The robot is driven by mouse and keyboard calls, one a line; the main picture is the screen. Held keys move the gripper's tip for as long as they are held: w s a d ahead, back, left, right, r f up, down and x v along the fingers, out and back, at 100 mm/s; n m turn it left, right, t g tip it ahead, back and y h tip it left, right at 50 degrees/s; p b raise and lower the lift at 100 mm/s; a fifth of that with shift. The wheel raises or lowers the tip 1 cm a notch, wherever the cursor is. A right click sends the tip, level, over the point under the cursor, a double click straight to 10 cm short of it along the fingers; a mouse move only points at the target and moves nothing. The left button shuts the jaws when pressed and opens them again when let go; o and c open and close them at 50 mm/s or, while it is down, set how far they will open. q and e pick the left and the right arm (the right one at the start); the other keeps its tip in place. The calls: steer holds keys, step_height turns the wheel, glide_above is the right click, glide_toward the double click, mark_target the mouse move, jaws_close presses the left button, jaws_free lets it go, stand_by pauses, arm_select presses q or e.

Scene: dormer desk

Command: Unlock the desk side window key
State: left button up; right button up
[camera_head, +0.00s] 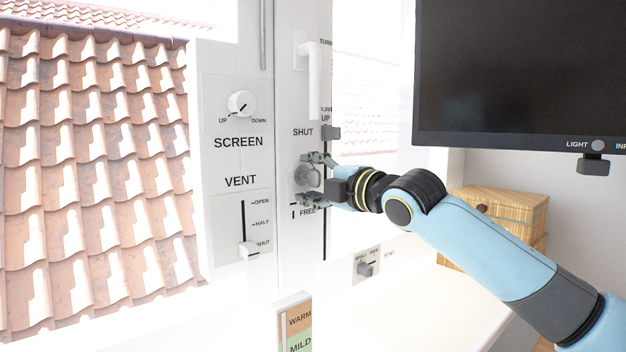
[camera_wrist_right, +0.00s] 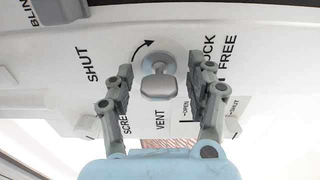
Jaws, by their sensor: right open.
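The window key (camera_head: 306,177) is a grey knob on the white window frame, between the labels SHUT above and FREE below. In the right wrist view the key (camera_wrist_right: 158,86) has a flat, rounded grip on a round shiny base, beside a curved black arrow. My right gripper (camera_head: 313,179) is open at the key. In the wrist view its fingers (camera_wrist_right: 161,76) stand on either side of the key, with visible gaps. The word ending in OCK is partly hidden by a finger. My left gripper is not in view.
A white window handle (camera_head: 313,80) and a small dark grey knob (camera_head: 331,132) are above the key. The SCREEN dial (camera_head: 241,103) and VENT slider (camera_head: 248,249) are to the left. A dark monitor (camera_head: 520,70) and a wooden box (camera_head: 500,210) are at the right.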

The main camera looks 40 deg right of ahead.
mark_target(320, 181)
steer(key=shift+s+d, duration=0.15)
steer(key=shift+s, duration=1.75)
steer(key=shift+s+d, duration=0.15)
steer(key=shift+s, duration=1.7)
steer(key=s+a+f+m+g+h, duration=0.1)
steer(key=s+f+m+g+h, duration=0.15)
steer(key=s+f+m, duration=0.35)
steer(key=s+f+m+g+h, duration=0.1)
steer(key=s+f+m+g, duration=0.15)
steer(key=f, duration=0.65)
steer(key=s+a+f+m+g+y, duration=0.1)
steer(key=s+a+f+m+g, duration=0.35)
steer(key=s+f, duration=0.4)
steer(key=s+a+f+m+g+y, duration=0.1)
steer(key=s+a+f+m+g, duration=0.35)
steer(key=s, duration=0.75)
steer(key=s+d+f+g+b, duration=0.1)
steer(key=d+f, duration=0.1)
steer(key=f, duration=1.2)
steer(key=s+d+f+g, duration=0.1)
steer(key=s+f, duration=0.1)
steer(key=f, duration=1.2)
steer(key=s+d+f+m+g+b, duration=0.1)
steer(key=s+f, duration=1.5)
steer(key=s, duration=0.1)
steer(key=shift+d, duration=0.15)
